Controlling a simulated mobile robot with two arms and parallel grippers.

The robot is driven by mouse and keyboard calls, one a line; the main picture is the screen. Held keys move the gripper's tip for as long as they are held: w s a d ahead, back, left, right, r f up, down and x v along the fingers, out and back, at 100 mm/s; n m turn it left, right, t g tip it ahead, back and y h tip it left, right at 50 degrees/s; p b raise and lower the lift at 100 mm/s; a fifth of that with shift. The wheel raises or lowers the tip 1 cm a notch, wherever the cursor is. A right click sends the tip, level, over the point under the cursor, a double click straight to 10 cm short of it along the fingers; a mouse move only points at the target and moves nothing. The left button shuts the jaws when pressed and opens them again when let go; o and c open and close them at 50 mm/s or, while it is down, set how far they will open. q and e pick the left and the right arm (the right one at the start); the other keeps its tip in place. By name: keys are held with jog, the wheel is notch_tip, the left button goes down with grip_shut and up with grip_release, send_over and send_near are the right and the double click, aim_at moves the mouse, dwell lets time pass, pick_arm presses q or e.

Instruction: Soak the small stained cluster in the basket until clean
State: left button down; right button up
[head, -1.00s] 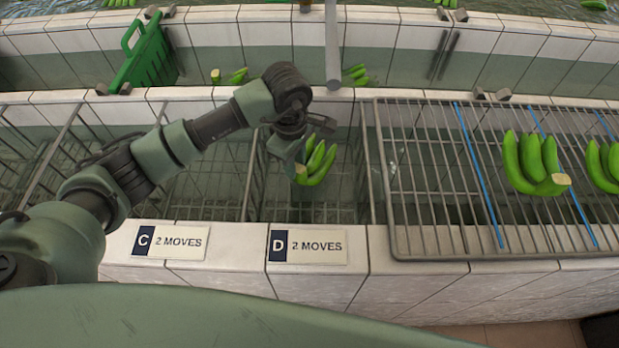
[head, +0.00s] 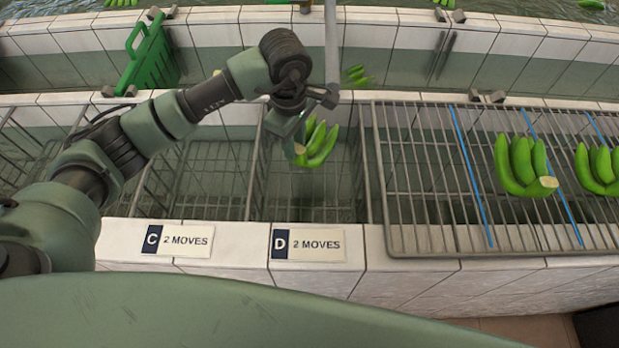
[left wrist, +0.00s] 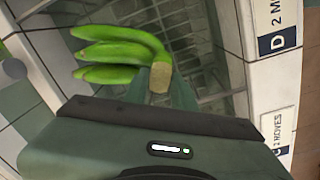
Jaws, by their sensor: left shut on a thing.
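A small green banana cluster (head: 322,148) hangs from my left gripper (head: 298,140), with its cut crown at the jaws and its fingers pointing up and right. My left gripper is shut on the crown. The cluster is over the wire basket (head: 315,196) behind the D sign and looks above the basket floor. In the left wrist view the cluster (left wrist: 125,48) shows its fingers and pale brown crown, with basket wires behind. No clear stain shows on its visible side. My right gripper is not in view.
Basket C (head: 195,190) stands open to the left. A wire rack (head: 440,215) with blue dividers and clusters (head: 522,168) lies to the right. D's sign (head: 308,245) reads 2 MOVES.

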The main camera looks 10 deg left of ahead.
pick_arm(q)
notch_tip(320, 180, up, 10)
jog(key=p, duration=0.3)
jog(key=shift+f+p, duration=0.2)
jog(key=shift+p, duration=0.2)
dwell(0.4)
